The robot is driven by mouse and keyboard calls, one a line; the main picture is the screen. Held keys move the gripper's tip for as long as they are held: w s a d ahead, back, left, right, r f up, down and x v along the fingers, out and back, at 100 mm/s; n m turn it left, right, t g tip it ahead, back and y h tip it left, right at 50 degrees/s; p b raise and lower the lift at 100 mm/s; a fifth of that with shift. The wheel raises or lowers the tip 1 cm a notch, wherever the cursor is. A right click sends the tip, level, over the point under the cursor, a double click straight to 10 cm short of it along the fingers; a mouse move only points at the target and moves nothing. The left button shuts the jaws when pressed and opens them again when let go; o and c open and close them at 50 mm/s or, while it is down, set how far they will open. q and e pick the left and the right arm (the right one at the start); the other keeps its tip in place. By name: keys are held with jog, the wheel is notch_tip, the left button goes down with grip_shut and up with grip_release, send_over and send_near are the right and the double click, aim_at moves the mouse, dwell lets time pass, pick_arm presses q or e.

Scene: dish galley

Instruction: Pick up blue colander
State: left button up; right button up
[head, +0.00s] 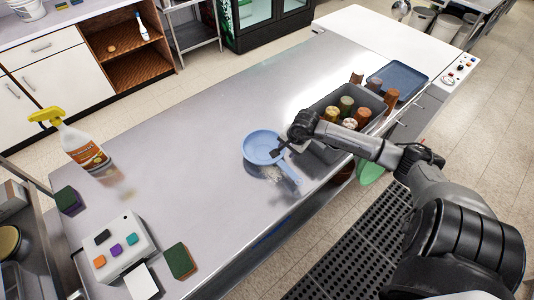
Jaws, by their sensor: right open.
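The blue colander (259,145) is a light blue round bowl with a long handle (288,171) pointing toward the front edge. It lies on the steel counter near the middle of the head view. My right gripper (278,150) is over the colander's right side, with its dark fingers open. I cannot tell whether the fingers touch the rim. My right arm comes in from the lower right and hides part of the counter behind the gripper. My left gripper is not in view.
A grey bin (322,106) of jars stands just right of my gripper, with a blue tray (398,79) beyond. A spray bottle (82,146), sponges (180,262) and a button box (113,246) are at the left. The counter's middle (190,150) is clear.

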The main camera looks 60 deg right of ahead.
aim_at(274, 160)
jog(key=shift+p+x, duration=0.5)
jog(key=shift+x, duration=2.05)
jog(key=shift+a, duration=0.2)
jog(key=shift+c, duration=0.2)
grip_shut()
